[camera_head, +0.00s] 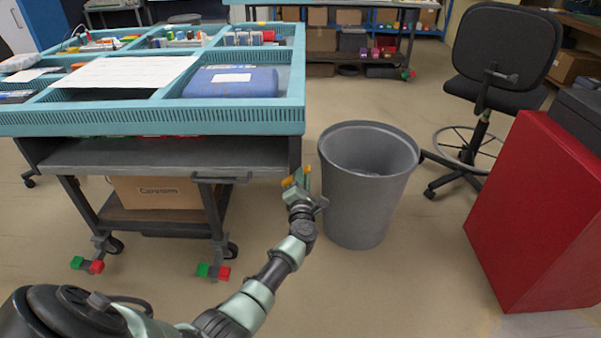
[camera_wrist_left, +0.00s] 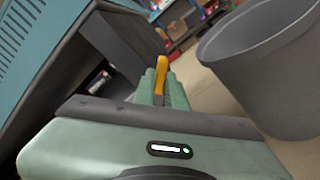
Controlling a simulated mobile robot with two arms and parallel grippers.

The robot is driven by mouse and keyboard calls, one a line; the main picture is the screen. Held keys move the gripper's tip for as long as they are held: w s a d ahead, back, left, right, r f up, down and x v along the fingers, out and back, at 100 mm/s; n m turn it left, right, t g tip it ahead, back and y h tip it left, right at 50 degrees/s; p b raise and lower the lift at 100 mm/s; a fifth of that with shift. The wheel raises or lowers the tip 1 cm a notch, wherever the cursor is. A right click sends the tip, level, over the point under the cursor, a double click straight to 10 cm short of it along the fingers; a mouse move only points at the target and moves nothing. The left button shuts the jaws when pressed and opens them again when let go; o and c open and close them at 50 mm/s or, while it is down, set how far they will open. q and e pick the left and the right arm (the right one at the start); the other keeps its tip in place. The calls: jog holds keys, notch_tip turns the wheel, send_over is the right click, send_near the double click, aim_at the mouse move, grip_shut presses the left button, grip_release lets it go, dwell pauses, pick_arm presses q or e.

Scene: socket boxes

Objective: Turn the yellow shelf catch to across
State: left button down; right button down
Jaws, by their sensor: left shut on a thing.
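The yellow shelf catch (camera_head: 287,182) is a small piece by the right end of the cart's grey upper shelf (camera_head: 150,155). It is mostly hidden by my gripper in the head view. In the left wrist view the yellow catch (camera_wrist_left: 162,64) stands up between the two green fingers. My left gripper (camera_head: 299,180) is at the catch, beside the cart's right side, and its fingers (camera_wrist_left: 161,88) are shut on it. Whether the catch lies across or along cannot be told clearly. My right gripper is not in view.
A grey bin (camera_head: 350,205) stands just right of my left gripper, very close. The teal sorting tray (camera_head: 150,122) tops the cart. A cardboard box (camera_head: 155,192) sits on its lower shelf. A red cabinet (camera_head: 535,215) and a black chair (camera_head: 500,50) are at the right.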

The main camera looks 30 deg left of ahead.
pick_arm(q)
jog(key=shift+w+d+f+m+p, duration=0.1)
jog(key=shift+f+m+p, duration=0.25)
jog(key=shift+m, duration=0.95)
jog(key=shift+d+f+m+p, duration=0.1)
jog(key=shift+f+m+p, duration=0.2)
jog(key=shift+m, duration=1)
jog(key=shift+w+d+f+m+p, duration=0.1)
jog(key=shift+f+m+p, duration=0.2)
jog(key=shift+m, duration=1)
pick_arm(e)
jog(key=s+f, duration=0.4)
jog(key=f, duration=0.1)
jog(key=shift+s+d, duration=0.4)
pick_arm(q)
jog(key=shift+s, duration=0.1)
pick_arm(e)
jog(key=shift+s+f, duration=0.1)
pick_arm(q)
jog(key=c, duration=1.5)
grip_release()
jog(key=shift+o, duration=0.2)
